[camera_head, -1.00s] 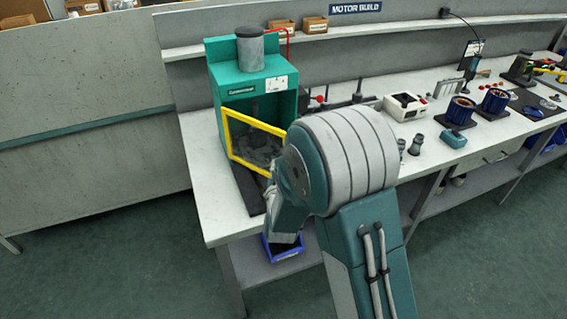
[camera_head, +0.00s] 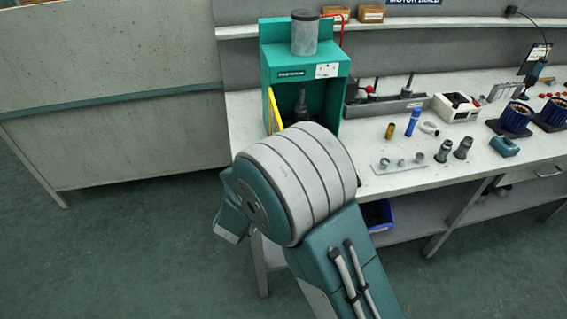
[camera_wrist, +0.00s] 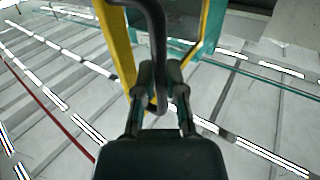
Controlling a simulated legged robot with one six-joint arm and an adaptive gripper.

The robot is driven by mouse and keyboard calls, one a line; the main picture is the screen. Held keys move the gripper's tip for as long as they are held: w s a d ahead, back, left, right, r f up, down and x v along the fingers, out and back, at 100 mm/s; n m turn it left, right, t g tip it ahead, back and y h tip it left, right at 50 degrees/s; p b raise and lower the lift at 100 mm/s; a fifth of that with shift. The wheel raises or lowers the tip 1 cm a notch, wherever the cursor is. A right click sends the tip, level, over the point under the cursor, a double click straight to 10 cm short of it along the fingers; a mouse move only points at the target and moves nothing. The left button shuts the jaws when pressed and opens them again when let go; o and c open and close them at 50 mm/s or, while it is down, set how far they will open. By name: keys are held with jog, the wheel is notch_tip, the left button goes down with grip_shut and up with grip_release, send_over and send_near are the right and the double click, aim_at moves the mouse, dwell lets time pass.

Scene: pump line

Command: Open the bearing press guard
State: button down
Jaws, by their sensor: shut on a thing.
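The bearing press (camera_head: 305,66) is a teal housing with a grey cylinder on top, at the left end of the bench. Its yellow-framed guard (camera_head: 273,110) stands swung out at the housing's left side, seen nearly edge-on, its lower part hidden by my arm. The press opening shows uncovered, with a dark ram inside. In the wrist view, the yellow frame (camera_wrist: 118,40) rises beside a dark curved handle (camera_wrist: 157,40). My gripper (camera_wrist: 161,82) is shut on this handle. In the head view, my arm hides the gripper.
On the bench (camera_head: 400,178), right of the press, are a grey plate with small parts (camera_head: 400,163), a blue cylinder (camera_head: 412,122) and a white box (camera_head: 455,107). A blue bin (camera_head: 377,214) sits below. The floor left of the bench is clear.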

jog(key=shift+a+m+g+h, duration=0.5)
jog(key=shift+a+m+h, duration=0.3)
jog(key=shift+a+h, duration=0.55)
jog(key=shift+a, duration=0.2)
jog(key=c, duration=0.7)
grip_release()
jog(key=v, duration=1.2)
jog(key=shift+d, duration=0.1)
